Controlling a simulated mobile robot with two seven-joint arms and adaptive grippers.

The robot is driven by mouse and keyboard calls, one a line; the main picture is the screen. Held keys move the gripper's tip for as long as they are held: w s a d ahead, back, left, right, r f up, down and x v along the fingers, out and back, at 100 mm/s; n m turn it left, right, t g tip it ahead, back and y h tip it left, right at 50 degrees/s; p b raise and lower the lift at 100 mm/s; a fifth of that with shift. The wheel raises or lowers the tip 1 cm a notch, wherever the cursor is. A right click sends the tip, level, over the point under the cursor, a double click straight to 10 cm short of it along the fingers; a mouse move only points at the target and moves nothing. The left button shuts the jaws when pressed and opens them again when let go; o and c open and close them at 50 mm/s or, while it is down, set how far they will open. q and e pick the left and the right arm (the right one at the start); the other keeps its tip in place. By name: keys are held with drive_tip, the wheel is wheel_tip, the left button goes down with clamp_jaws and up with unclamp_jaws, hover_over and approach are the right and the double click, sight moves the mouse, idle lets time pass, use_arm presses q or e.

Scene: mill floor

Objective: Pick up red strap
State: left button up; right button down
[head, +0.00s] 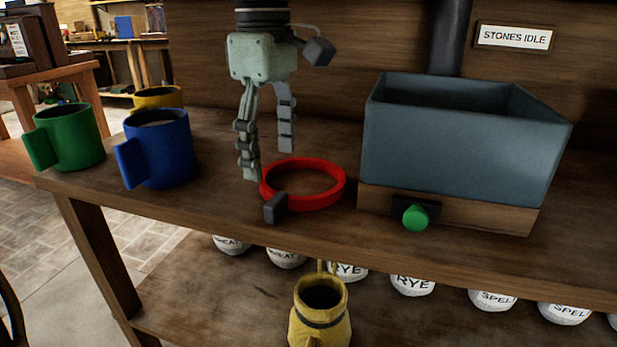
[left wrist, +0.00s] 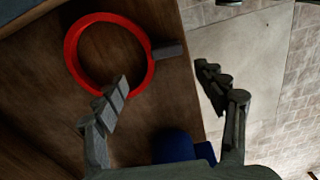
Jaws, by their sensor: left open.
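The red strap (head: 335,196) is a closed ring with a dark grey block on it. It lies on the wooden bench top between the blue mug and the blue-grey hopper. My left gripper (head: 268,163) hangs from above at the strap's left side, pointing down, open and empty. One finger is close to the strap's left edge; I cannot tell whether it touches. In the left wrist view the strap (left wrist: 73,52) lies ahead at upper left, and one finger of the gripper (left wrist: 161,80) overlaps its rim. My right gripper is not in view.
A blue mug (head: 162,152), a green mug (head: 72,138) and a yellow mug (head: 158,97) stand left of the gripper. The hopper (head: 455,140) with a green knob (head: 415,217) stands right. A yellow jug (head: 320,318) and several labelled sacks (head: 412,283) sit below the bench top.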

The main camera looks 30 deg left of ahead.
sight(277, 197)
use_arm(q)
drive_tip(key=shift+s+f, duration=0.25)
drive_tip(key=shift+f, duration=0.7)
drive_tip(key=f, duration=0.2)
drive_tip(key=d+f, duration=0.1)
drive_tip(key=f, duration=0.1)
drive_tip(key=shift+s+d+f, duration=0.1)
drive_tip(key=shift+s+f, duration=0.1)
drive_tip(key=shift+w+f, duration=0.1)
drive_tip(key=shift+f, duration=0.15)
drive_tip(key=c, duration=1.2)
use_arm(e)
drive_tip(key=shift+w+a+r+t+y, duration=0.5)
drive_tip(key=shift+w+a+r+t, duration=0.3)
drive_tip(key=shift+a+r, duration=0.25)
